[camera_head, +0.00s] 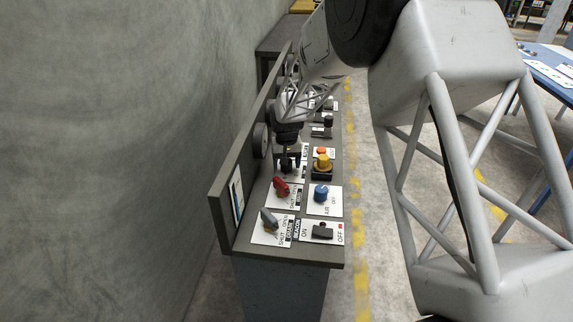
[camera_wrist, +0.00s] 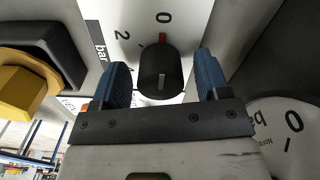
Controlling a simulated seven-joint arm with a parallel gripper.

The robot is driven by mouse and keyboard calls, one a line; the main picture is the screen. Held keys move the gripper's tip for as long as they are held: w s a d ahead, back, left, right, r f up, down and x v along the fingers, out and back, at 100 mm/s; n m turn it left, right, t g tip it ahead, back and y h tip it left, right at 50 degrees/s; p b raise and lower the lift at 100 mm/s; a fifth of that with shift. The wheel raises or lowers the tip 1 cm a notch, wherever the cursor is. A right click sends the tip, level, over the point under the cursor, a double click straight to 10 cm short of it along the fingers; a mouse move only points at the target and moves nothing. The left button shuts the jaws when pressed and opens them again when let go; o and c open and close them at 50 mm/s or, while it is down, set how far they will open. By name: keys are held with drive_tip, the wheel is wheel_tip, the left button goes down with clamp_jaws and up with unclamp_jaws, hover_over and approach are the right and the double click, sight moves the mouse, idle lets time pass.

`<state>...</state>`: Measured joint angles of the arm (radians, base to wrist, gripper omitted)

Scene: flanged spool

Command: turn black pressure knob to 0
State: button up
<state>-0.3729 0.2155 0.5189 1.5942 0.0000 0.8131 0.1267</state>
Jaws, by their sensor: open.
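The black pressure knob (camera_wrist: 161,70) sits on a white plate marked "bar", with 0 above the knob and 2 to the upper left in the wrist view. A red mark shows between the knob and the 0. A white line runs on the knob's near face. My gripper (camera_wrist: 162,80) is open, with one blue finger on each side of the knob; a gap shows on both sides, wider at the right. In the head view my gripper (camera_head: 287,160) is low over the panel and hides most of the knob.
A yellow knob (camera_wrist: 20,88) on a black base stands close left of my gripper in the wrist view. A round gauge (camera_wrist: 290,130) is close at the right. In the head view, red (camera_head: 281,187), blue (camera_head: 321,192) and grey (camera_head: 269,218) knobs stand nearer on the panel.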

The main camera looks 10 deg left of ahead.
wheel_tip(320, 180, up, 7)
drive_tip(key=shift+r, duration=0.15)
idle(0.4)
drive_tip(key=shift+r, duration=0.1)
drive_tip(key=shift+s+d+r, duration=0.15)
drive_tip(key=shift+d+r, duration=0.05)
drive_tip(key=shift+d, duration=0.1)
drive_tip(key=s+d+r+m+t, duration=0.1)
drive_tip(key=s+d+r, duration=0.7)
drive_tip(key=s+d, duration=0.2)
drive_tip(key=s+d+r+m, duration=0.1)
drive_tip(key=s+d+r, duration=0.7)
drive_tip(key=s+d, duration=0.65)
drive_tip(key=s, duration=0.8)
drive_tip(key=s+d+m+t, duration=0.1)
drive_tip(key=s+d, duration=0.4)
drive_tip(key=s, duration=0.9)
drive_tip(key=shift+t, duration=0.3)
